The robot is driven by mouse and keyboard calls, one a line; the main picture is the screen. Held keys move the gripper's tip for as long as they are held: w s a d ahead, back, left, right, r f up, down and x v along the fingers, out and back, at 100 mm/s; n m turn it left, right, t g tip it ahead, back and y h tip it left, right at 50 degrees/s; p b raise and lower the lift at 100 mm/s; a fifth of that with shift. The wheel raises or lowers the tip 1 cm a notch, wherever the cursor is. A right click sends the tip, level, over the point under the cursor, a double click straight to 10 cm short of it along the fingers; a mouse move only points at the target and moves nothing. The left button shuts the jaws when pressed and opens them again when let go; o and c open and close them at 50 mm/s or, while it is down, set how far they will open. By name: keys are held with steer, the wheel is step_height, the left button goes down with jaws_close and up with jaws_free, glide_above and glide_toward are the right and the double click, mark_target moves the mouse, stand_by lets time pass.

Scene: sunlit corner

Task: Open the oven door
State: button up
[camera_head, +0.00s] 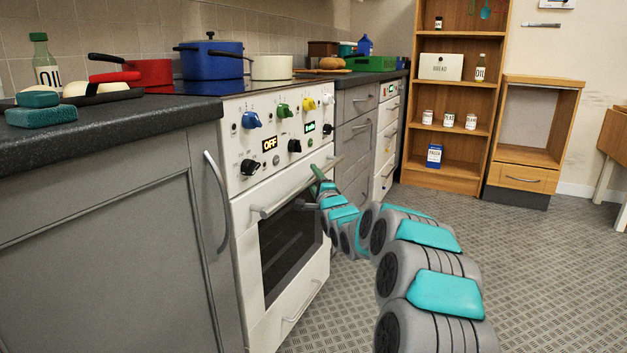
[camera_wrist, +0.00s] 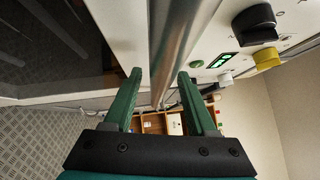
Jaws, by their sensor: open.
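The white oven (camera_head: 240,205) is built into the counter. Its door has a dark glass window (camera_head: 285,250) and looks closed. A straight metal handle (camera_head: 275,205) runs across the top of the door, and it also shows in the wrist view (camera_wrist: 178,35). My gripper (camera_head: 316,172) is at the right part of the handle, with its arm partly hiding the door's right side. In the wrist view, my gripper's green fingers (camera_wrist: 160,80) are apart, one on each side of the bar. I cannot tell whether either finger touches it.
Knobs (camera_head: 252,120) and an "OFF" display (camera_head: 269,144) sit above the handle. A grey cabinet (camera_head: 110,240) is left of the oven, and drawers (camera_head: 357,130) are right. A wooden shelf (camera_head: 455,110) stands behind. The patterned floor (camera_head: 540,270) at right is clear.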

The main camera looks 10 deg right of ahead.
jaws_close()
stand_by(0.4)
steer(key=shift+f, duration=0.1)
stand_by(0.9)
